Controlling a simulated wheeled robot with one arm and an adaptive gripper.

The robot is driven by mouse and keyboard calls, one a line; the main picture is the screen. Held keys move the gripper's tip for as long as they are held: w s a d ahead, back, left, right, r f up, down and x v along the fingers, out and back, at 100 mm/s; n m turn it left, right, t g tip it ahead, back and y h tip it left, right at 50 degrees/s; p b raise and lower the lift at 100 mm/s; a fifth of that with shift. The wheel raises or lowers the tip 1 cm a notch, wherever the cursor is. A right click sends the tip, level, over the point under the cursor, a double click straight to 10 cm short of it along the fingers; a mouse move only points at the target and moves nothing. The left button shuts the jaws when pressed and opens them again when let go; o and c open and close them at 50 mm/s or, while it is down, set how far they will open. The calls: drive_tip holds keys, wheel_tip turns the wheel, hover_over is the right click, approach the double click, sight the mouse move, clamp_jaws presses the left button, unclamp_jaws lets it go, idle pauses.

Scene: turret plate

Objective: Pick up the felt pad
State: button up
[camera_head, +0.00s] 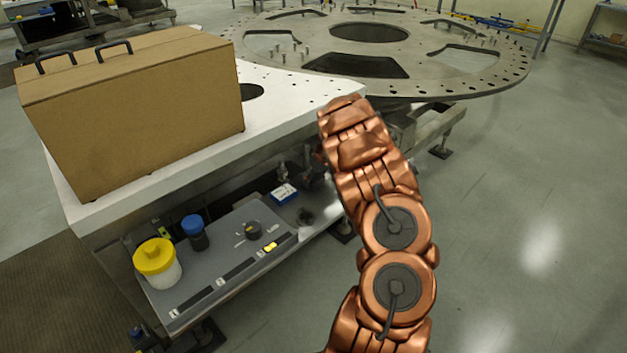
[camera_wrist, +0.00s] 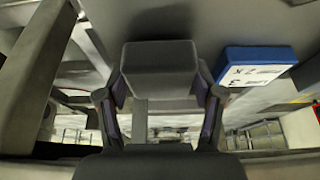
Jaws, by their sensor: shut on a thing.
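A dark grey, block-shaped felt pad (camera_wrist: 160,60) sits between the fingers of my gripper (camera_wrist: 161,84) in the wrist view. The fingers touch it from both sides, and my gripper is shut on it. In the head view my copper-coloured arm reaches over the right edge of the white bench. The arm and the bench edge hide most of my gripper there, and I cannot make out the pad in that view. Whether the pad still touches a surface is not clear.
A blue box with a white label (camera_wrist: 256,64) lies close beside the pad; it also shows on the lower shelf (camera_head: 284,194). A yellow-lidded jar (camera_head: 157,262) and blue-capped bottle (camera_head: 194,232) stand left. A brown case (camera_head: 140,110) stands above. Floor at right is clear.

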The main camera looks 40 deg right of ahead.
drive_tip(key=shift+r+b, duration=0.3)
drive_tip(key=shift+r, duration=0.6)
drive_tip(key=shift+a+r, duration=0.15)
drive_tip(key=shift+r, duration=0.2)
drive_tip(key=s+a+b, duration=0.1)
drive_tip(key=s+a, duration=0.1)
drive_tip(key=a, duration=0.2)
drive_tip(key=s+a+b, duration=0.1)
drive_tip(key=s+a, duration=0.1)
drive_tip(key=a, duration=0.2)
drive_tip(key=s+a+r+b, duration=0.1)
drive_tip(key=s+a+b, duration=0.1)
drive_tip(key=a, duration=0.2)
drive_tip(key=shift+s, duration=0.2)
drive_tip(key=shift+s+a+r, duration=0.15)
drive_tip(key=shift+s+a, duration=0.15)
drive_tip(key=shift+a, duration=0.15)
drive_tip(key=shift+s+a+r, duration=0.15)
drive_tip(key=shift+s+a, duration=0.1)
drive_tip(key=shift+a, duration=0.2)
